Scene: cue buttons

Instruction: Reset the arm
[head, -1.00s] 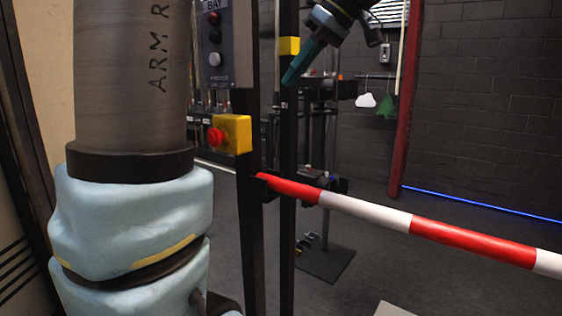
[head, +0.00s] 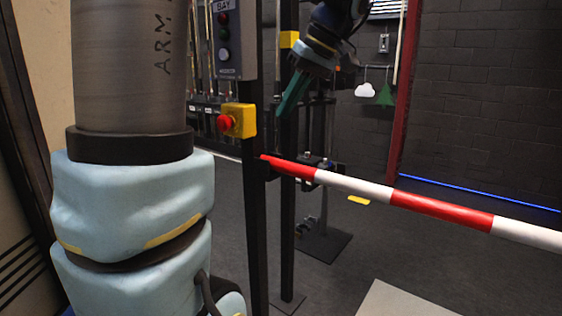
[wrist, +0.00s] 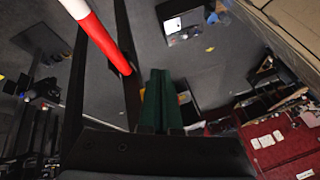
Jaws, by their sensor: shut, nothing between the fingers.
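A red push button (head: 225,123) sits on a yellow box (head: 242,120) fixed to a dark post. Above it, a grey panel (head: 224,40) marked "BAY" carries several round lamps or buttons. My gripper (head: 281,112) is to the right of the yellow box, apart from it, with its green fingers pointing down. In the wrist view, the green fingers of my gripper (wrist: 158,74) are together with nothing between them. The red button cannot be made out in the wrist view.
A red-and-white barrier pole (head: 400,197) reaches right from the dark post; it also shows in the wrist view (wrist: 97,38). A second dark post (head: 287,200) stands beside it. White cloud (head: 365,90) and green tree (head: 386,95) shapes hang at the back wall.

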